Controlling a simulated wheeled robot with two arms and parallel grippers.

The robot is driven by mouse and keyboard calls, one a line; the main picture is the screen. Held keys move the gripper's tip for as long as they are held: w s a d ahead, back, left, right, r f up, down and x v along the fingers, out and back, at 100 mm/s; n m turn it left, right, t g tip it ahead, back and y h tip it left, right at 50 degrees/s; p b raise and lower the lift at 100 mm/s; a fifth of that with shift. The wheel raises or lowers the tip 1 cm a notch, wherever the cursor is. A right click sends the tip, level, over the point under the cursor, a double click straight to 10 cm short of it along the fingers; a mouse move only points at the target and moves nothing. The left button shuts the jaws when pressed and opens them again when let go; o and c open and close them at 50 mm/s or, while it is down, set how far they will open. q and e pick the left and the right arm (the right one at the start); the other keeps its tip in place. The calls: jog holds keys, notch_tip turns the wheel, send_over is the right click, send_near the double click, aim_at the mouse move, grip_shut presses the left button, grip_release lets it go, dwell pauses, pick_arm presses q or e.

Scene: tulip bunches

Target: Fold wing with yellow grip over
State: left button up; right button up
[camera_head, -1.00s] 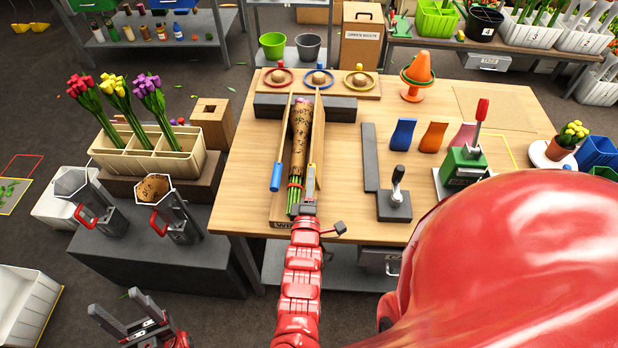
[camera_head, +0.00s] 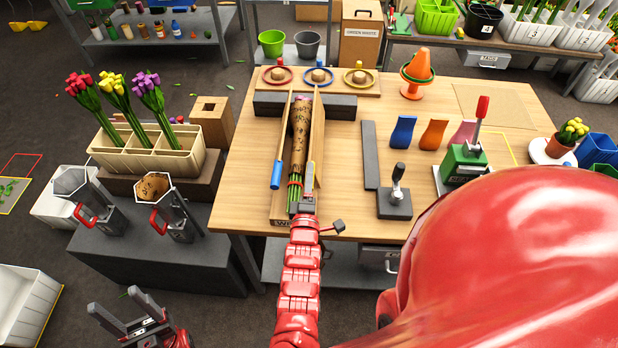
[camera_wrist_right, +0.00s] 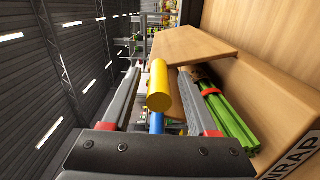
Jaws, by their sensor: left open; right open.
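The wrapping stand (camera_head: 283,222) holds a bunch in brown patterned paper (camera_head: 300,135), with green stems (camera_head: 295,200) and a red band, between two raised wooden wings. The left wing (camera_head: 282,135) carries a blue grip (camera_head: 276,175). The right wing (camera_head: 318,130) carries a yellow grip (camera_head: 311,176). My right gripper (camera_head: 308,195) is at the near end of the yellow grip. In the right wrist view, the yellow grip (camera_wrist_right: 158,85) lies between the open fingers (camera_wrist_right: 160,72), with visible gaps on both sides. My left gripper (camera_head: 114,302) is open and empty, low at the left, away from the table.
A dark flat bar (camera_head: 369,155) and a lever on a dark base (camera_head: 394,204) stand right of the stand. A green press (camera_head: 464,165) is farther right. Ribbon rings (camera_head: 318,77) line the back. The wooden table between stand and bar is clear.

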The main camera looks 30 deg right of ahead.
jog(key=p+v, duration=0.5)
jog(key=v, duration=1.2)
jog(key=shift+s+a+p, duration=0.2)
jog(key=shift+p, duration=0.15)
